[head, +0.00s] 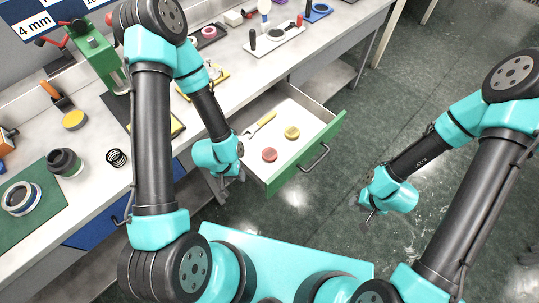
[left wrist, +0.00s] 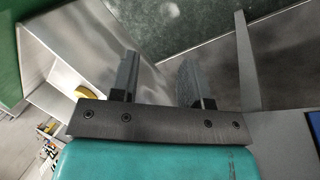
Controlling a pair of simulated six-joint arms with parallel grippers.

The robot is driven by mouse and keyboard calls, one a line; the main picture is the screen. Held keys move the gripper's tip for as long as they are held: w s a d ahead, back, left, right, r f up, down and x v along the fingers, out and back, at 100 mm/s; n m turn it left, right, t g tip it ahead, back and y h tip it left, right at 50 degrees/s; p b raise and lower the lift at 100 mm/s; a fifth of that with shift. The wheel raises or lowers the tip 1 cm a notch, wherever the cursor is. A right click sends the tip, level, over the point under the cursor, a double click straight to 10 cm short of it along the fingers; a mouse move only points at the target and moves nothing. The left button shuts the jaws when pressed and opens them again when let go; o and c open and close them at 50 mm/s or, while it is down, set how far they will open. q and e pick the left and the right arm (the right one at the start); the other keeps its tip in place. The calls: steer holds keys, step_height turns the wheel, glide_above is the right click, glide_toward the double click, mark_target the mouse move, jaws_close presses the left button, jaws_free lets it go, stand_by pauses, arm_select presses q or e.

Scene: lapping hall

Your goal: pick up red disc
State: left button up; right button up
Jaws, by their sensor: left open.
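The red disc (head: 270,154) lies flat in the open drawer (head: 300,114), towards its near left side. A yellow disc (head: 292,132) lies behind it to the right. My left gripper (head: 226,182) is just outside the drawer, left of the red disc and apart from it. In the left wrist view its two fingers (left wrist: 157,82) stand apart with nothing between them. The red disc cannot be made out in that view. My right gripper (head: 369,212) is over the floor, right of the drawer; its fingers are too small to judge.
A yellow-handled tool (head: 260,124) lies in the drawer. The drawer's green front (head: 308,153) and side walls rise around the discs. The workbench (head: 112,181) on the left carries several tools and parts. The floor right of the drawer is clear.

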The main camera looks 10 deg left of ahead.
arm_select(q)
steer(key=o, duration=1)
steer(key=shift+o, duration=0.2)
steer(key=shift+w+a, duration=0.1)
